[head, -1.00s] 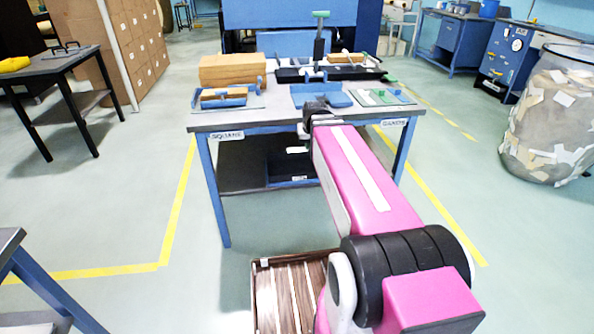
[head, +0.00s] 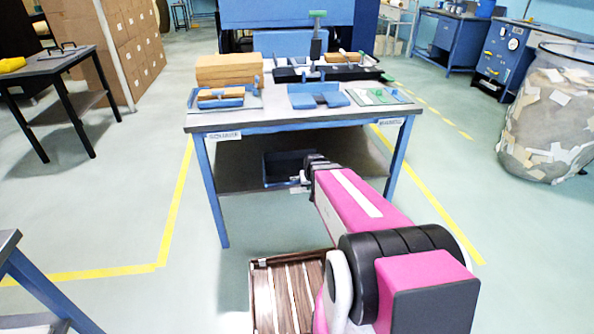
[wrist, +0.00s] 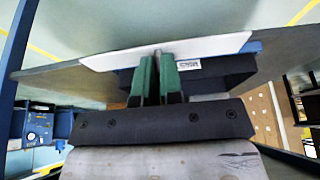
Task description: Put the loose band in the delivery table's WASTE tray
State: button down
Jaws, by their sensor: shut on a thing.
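My gripper (head: 303,180) is low in front of the delivery table (head: 300,119), near the lower shelf. A dark blue tray (head: 285,163) sits on the lower shelf, just beyond the gripper. It also shows in the wrist view (wrist: 225,75), with a small white label too small to read. The gripper and arm hide part of the tray; its inside shows poorly.
The table top carries cardboard stacks (head: 228,69), a blue holder (head: 318,95) and a black tray (head: 335,73). The lower shelf (head: 232,172) is bare left of the tray. A slatted brown box (head: 290,290) is near my base. A clear waste bin (head: 550,115) stands right.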

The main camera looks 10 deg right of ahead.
jog(key=w+f, duration=0.1)
jog(key=w, duration=0.5)
jog(key=w+f, duration=0.1)
jog(key=w, duration=0.4)
jog(key=w+f, duration=0.1)
jog(key=w, duration=0.5)
jog(key=shift+w+f, duration=0.15)
jog(key=shift+w, duration=0.2)
jog(key=shift+f, duration=0.1)
jog(key=shift+f, duration=0.6)
jog(key=c, duration=1.3)
grip_release()
